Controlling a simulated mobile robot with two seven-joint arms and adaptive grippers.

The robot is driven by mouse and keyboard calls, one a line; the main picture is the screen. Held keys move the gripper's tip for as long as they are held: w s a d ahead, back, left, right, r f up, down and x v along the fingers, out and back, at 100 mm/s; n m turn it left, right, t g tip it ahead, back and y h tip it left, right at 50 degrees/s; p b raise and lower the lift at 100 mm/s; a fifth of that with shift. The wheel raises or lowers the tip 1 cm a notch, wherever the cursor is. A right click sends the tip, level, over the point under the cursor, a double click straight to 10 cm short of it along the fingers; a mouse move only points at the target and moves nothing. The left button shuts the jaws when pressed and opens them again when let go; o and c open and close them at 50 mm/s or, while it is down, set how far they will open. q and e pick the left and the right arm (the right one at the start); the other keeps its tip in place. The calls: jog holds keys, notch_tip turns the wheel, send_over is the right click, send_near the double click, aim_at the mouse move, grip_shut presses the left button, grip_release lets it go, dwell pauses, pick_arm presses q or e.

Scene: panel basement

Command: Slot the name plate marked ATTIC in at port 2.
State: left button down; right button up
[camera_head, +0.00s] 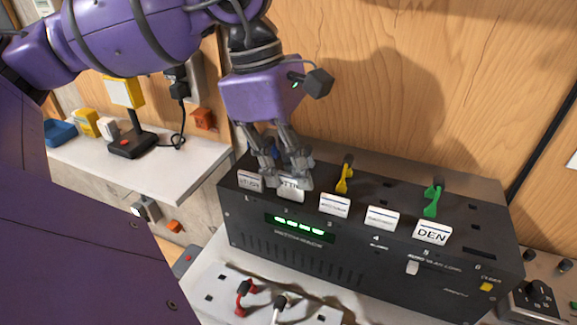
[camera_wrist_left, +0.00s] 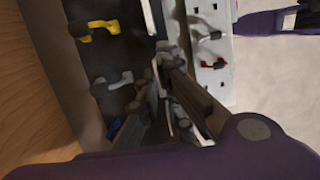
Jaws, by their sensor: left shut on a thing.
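The black switch box (camera_head: 370,262) has numbered ports along its front top edge. My left gripper (camera_head: 287,180) is shut on the ATTIC name plate (camera_head: 291,191), a white plate whose lettering is partly covered by the fingers. The plate is at port 2, above the printed 2; I cannot tell whether it is fully seated. In the left wrist view the gripper (camera_wrist_left: 168,98) is over the box, with a pale plate edge (camera_wrist_left: 184,128) by the fingers. My right gripper is not in view.
Other plates stand at port 1 (camera_head: 250,181), port 3 (camera_head: 334,206), port 4 (camera_head: 382,218) and port 5, marked DEN (camera_head: 432,233). A white panel (camera_head: 222,290) with cables lies in front.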

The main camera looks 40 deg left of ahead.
pick_arm(q)
jog(key=shift+f, duration=0.25)
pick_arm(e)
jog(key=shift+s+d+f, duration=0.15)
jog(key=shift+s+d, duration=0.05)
pick_arm(q)
jog(key=shift+f, duration=0.1)
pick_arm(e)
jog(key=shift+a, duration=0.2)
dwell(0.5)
pick_arm(q)
jog(key=shift+f, duration=0.15)
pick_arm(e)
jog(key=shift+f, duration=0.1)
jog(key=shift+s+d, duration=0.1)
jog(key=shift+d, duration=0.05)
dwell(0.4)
pick_arm(q)
jog(key=shift+f, duration=0.3)
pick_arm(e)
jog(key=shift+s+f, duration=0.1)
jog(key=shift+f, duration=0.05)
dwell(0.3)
pick_arm(q)
jog(key=shift+f+b, duration=0.2)
jog(key=shift+b, duration=0.1)
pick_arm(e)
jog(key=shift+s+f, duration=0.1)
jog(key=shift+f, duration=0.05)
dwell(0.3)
